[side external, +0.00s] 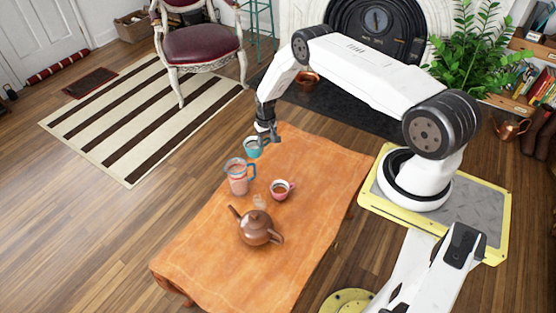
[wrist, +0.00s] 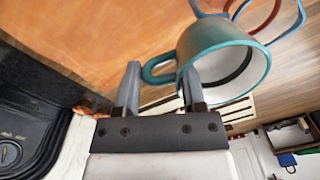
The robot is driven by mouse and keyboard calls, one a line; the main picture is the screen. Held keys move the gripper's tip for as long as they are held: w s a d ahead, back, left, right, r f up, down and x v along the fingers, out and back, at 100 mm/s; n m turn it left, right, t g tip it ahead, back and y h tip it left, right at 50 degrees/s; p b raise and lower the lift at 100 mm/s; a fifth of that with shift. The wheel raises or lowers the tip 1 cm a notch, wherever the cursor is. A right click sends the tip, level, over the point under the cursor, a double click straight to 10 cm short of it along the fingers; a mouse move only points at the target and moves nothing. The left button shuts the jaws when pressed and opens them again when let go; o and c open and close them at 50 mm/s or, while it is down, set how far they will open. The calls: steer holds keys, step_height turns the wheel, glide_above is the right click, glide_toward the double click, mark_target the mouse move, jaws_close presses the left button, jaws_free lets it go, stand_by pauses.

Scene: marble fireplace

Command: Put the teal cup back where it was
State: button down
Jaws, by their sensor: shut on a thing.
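The teal cup (side external: 252,148) is at the far left end of the orange-covered table (side external: 215,240), directly below my gripper (side external: 266,137). In the wrist view the cup (wrist: 225,50) appears tilted, with its open mouth showing a pale inside. Its teal handle (wrist: 158,70) lies between the two fingers of my gripper (wrist: 160,88), which is shut on the cup at the handle side. The right finger is against or close to the cup's rim. I cannot tell whether the cup's base touches the cloth.
A pitcher (side external: 238,180) with a blue handle stands close in front of the cup. A pink cup (side external: 281,189), a small clear glass (side external: 260,202) and a brown teapot (side external: 258,229) stand nearer. The cloth is bare at the right and front. A chair (side external: 198,45) stands beyond.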

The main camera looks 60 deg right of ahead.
steer(key=s+a+f+n, duration=0.1)
steer(key=s+f, duration=0.3)
steer(key=s, duration=0.6)
steer(key=s+f+n, duration=0.2)
steer(key=s+f, duration=0.1)
steer(key=s, duration=0.7)
steer(key=s+a+r+n, duration=0.1)
steer(key=s+a+r, duration=0.1)
steer(key=s+a, duration=0.5)
steer(key=s+a+r+n, duration=0.2)
steer(key=s+a, duration=0.1)
steer(key=s, duration=0.7)
steer(key=shift+w+d+f, duration=1.1)
steer(key=shift+w+f, duration=0.6)
steer(key=shift+w, duration=0.25)
steer(key=shift+w+d+f, duration=1.1)
steer(key=shift+w+f, duration=0.55)
steer(key=shift+w, duration=0.35)
steer(key=shift+w+d+f, duration=1.1)
steer(key=shift+w+f, duration=0.6)
steer(key=shift+w, duration=0.25)
steer(key=shift+w+f, duration=0.1)
